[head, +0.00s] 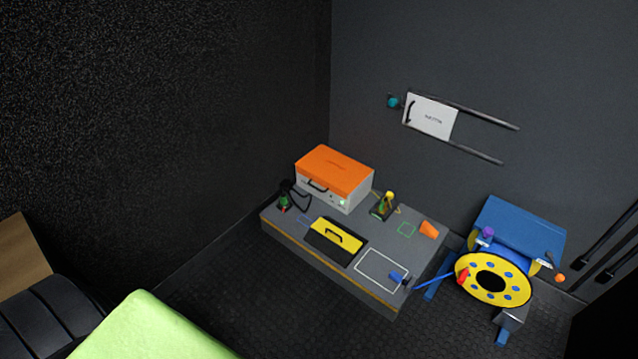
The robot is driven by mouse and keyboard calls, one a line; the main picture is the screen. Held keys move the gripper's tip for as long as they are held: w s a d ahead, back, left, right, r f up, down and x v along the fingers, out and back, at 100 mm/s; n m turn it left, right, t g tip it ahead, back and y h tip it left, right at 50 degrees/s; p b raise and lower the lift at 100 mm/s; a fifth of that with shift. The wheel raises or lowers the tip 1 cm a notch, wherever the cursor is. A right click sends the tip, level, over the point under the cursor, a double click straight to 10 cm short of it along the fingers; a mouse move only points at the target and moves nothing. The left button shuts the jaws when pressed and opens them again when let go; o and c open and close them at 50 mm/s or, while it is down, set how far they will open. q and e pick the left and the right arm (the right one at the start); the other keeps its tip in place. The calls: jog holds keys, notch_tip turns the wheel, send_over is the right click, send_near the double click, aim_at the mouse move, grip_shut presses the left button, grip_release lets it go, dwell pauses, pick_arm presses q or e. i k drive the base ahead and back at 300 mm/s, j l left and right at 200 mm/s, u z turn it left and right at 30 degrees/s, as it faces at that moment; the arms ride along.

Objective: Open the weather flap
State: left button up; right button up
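A yellow panel (337,235) with a dark handle lies in a dark frame on the front of the low grey bench; it looks like a closed flap. A white lettered panel (431,116) with a black handle at its left end sits between two dark rails on the back wall, at their left end. Its lettering is too small to read surely. I cannot tell for certain which panel is the weather flap. Neither of my grippers is in view.
On the bench (293,251) stand an orange-lidded case (334,172), an orange cup (428,229) and small connectors. A teal knob (392,102) is beside the white panel. A yellow cable reel (518,287) stands right. A lime-green surface (150,333) fills the bottom left.

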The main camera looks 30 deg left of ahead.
aim_at(340, 173)
jog(key=i+j, duration=0.75)
